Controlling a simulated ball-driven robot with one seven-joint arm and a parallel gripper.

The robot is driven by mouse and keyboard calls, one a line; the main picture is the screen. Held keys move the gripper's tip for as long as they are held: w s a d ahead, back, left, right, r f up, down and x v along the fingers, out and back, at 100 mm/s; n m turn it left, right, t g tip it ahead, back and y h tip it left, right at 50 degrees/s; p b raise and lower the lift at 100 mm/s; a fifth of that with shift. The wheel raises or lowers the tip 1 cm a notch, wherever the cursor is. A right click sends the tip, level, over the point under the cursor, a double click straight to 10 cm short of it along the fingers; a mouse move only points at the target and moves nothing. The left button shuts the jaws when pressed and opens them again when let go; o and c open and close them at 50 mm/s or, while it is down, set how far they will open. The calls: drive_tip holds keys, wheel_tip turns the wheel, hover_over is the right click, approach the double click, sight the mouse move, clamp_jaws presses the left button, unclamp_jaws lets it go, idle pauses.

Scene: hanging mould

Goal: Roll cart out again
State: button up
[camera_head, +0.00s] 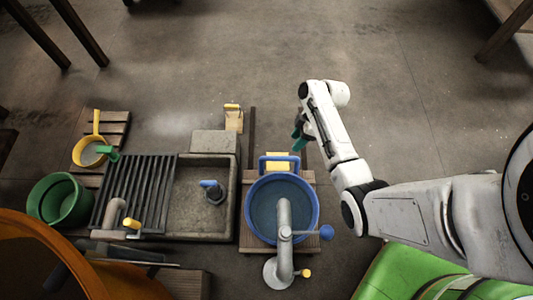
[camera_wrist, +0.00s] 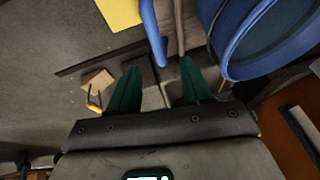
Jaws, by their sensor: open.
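The wooden cart (camera_head: 249,238) carries a round blue tub (camera_head: 317,205) and stands under a grey pipe. A blue loop handle (camera_head: 278,158) and a yellow plate (camera_head: 278,167) are at its far side. My gripper (camera_head: 298,140) is just beyond the handle, to its right, with teal fingers apart and nothing held. In the wrist view, my open gripper (camera_wrist: 158,75) has the blue handle (camera_wrist: 152,35) ahead, its lower end showing between the fingertips. I cannot tell whether they touch. The tub (camera_wrist: 228,45) is at upper right.
A stone sink (camera_head: 190,225) with a drain rack (camera_head: 130,195) stands left of the cart. A green bucket (camera_head: 60,200) and yellow pan (camera_head: 90,152) are farther left. A small wooden block (camera_head: 233,122) stands beyond the sink. The floor (camera_head: 200,60) beyond is open.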

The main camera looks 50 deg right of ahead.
sight(281, 157)
drive_tip(key=b+x, duration=0.2)
drive_tip(key=x, duration=0.2)
drive_tip(key=b+x, duration=0.2)
drive_tip(key=x, duration=0.1)
drive_tip(key=b+x, duration=0.2)
drive_tip(key=x, duration=0.2)
drive_tip(key=shift+w+d+f, duration=0.2)
drive_tip(key=shift+w+f, duration=0.15)
drive_tip(key=shift+w, duration=0.1)
clamp_jaws()
